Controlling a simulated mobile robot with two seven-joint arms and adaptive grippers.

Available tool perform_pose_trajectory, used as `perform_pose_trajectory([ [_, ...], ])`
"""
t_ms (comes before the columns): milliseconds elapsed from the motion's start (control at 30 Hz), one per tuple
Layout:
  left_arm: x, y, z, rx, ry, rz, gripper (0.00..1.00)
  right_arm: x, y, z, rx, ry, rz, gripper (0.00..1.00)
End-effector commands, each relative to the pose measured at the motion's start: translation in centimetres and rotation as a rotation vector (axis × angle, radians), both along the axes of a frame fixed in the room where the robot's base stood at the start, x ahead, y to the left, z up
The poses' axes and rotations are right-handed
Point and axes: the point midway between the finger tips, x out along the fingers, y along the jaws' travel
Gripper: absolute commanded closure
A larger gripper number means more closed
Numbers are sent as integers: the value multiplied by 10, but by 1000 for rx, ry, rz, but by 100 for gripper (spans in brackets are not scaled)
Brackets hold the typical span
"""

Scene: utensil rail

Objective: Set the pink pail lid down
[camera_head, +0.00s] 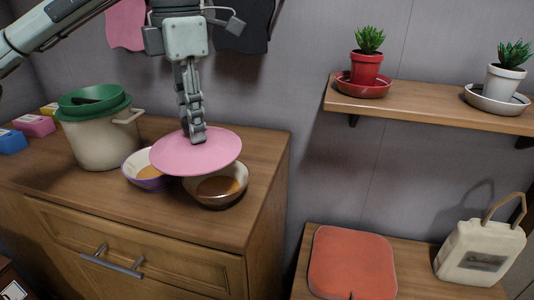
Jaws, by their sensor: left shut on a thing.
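The pink pail lid (200,155) is a flat pink disc, slightly tilted, in the middle left of the head view. My left gripper (197,137) reaches down from above and is shut on the lid at its top centre. The lid hangs over two bowls on the wooden cabinet top and partly hides both. I cannot tell whether it touches them. The purple-rimmed bowl (147,182) is on the left and the brown bowl (222,194) on the right. My right gripper is not in view.
A cream pot (98,143) with a green bowl (92,99) on top stands left on the cabinet (185,228). Small coloured boxes lie farther left. A shelf (430,104) with two potted plants is at right. Below are a red cushion (352,262) and a white jug (480,252).

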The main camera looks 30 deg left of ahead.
Motion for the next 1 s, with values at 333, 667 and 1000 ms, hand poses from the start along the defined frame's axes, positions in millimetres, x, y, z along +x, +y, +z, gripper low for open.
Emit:
perform_pose_trajectory([
  [333, 37, 11, -2, -3, 2, -31, 100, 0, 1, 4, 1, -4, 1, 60],
  [667, 123, 32, -1, -3, 2, -30, 100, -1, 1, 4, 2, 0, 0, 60],
  [1000, 187, 47, -2, -2, 1, -30, 100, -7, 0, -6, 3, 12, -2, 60],
])
